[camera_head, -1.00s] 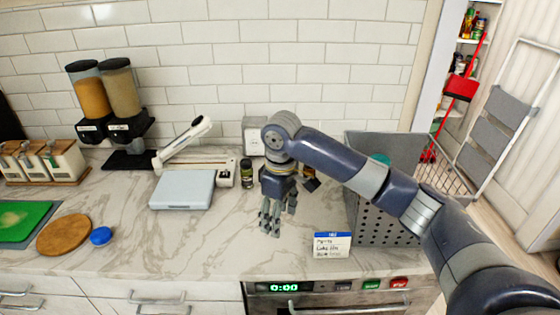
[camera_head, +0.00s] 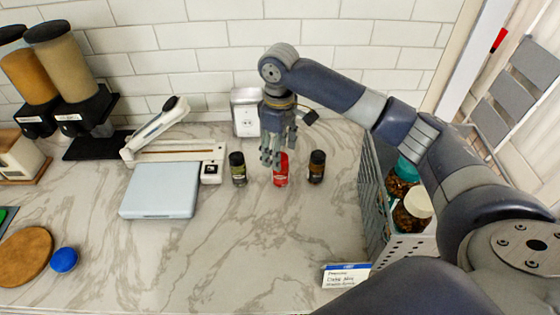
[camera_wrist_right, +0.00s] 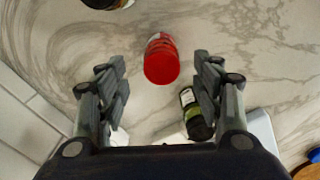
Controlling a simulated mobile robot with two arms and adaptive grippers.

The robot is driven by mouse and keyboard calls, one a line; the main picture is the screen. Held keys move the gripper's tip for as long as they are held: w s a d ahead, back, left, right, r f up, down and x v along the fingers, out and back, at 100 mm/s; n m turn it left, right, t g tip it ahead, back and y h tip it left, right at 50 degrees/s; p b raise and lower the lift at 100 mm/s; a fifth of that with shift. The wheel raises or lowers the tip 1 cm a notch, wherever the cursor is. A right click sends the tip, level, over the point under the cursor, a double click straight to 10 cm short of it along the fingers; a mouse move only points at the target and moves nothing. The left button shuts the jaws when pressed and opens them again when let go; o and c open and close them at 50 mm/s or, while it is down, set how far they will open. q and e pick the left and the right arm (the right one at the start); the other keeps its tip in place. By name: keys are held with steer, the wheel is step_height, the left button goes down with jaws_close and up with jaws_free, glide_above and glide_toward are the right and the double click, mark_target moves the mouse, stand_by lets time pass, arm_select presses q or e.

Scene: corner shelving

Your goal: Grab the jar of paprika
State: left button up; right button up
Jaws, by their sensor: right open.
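A small jar with red contents and a red lid (camera_head: 281,176), which looks like the paprika, stands upright on the marble counter between two other jars. In the right wrist view the red jar (camera_wrist_right: 161,60) lies ahead between the open fingers, nearer the far side. In the wrist view my right gripper (camera_wrist_right: 158,88) is open and empty. My left gripper is not in view.
A green-labelled jar (camera_head: 238,169) stands left of the red jar, close to one finger in the wrist view. A brown jar (camera_head: 316,167) stands right. A grey perforated crate (camera_head: 372,205) holds jars.

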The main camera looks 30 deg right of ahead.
mark_target(281, 172)
step_height(281, 172, down, 3)
steer(key=shift+f, duration=0.1)
steer(key=f, duration=0.1)
steer(key=f+p, duration=0.2)
steer(key=f, duration=0.1)
steer(key=shift+s, duration=0.3)
steer(key=shift+w+f, duration=0.1)
steer(key=shift+f, duration=0.55)
steer(key=c, duration=1.2)
